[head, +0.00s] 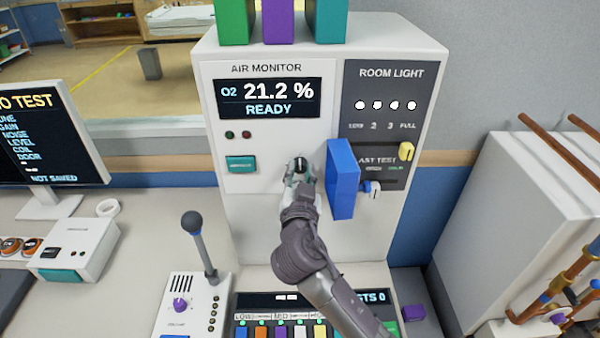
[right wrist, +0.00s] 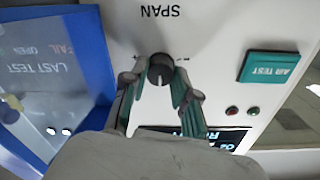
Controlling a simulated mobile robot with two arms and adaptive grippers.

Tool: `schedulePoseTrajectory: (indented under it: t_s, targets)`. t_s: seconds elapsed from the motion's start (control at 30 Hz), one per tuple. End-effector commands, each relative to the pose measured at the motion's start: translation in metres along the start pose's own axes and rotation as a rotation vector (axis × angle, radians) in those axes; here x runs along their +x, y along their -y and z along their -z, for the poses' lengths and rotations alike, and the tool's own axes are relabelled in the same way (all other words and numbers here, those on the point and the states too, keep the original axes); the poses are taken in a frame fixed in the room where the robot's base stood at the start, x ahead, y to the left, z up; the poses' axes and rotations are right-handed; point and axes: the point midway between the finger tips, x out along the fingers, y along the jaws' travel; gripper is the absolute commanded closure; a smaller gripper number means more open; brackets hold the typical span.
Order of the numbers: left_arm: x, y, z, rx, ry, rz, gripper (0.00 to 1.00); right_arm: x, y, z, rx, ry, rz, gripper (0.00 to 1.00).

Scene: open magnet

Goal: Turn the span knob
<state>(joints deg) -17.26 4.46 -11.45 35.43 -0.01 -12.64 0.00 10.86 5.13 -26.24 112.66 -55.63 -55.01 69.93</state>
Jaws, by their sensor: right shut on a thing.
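The span knob (right wrist: 161,69) is a small dark round knob on the white air monitor panel (head: 225,98), beside the printed word SPAN in the right wrist view. In the head view the knob (head: 300,164) shows partly, with my gripper over it. My right gripper (right wrist: 160,77) is shut on the knob, with one finger on each side. It also shows in the head view (head: 301,172), coming up from below. The display (head: 268,99) reads O2 21.2 % READY. My left gripper is not in view.
A blue block-like cover (head: 343,180) sticks out just right of my right gripper. A teal button (head: 241,163) is to the left. A joystick box (head: 193,305) and a row of coloured buttons stand below. White cabinet (head: 525,200) at right.

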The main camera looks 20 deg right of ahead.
Motion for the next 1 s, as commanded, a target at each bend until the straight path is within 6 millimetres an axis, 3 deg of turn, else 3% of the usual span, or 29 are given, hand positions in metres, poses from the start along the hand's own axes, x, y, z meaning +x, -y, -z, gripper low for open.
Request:
schedulePoseTrajectory:
  t_s: [1.0]
  targets:
    - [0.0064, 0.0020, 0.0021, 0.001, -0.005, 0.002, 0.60, 0.0001, 0.0001, -0.0007, -0.514, -0.017, 0.005, 1.00]
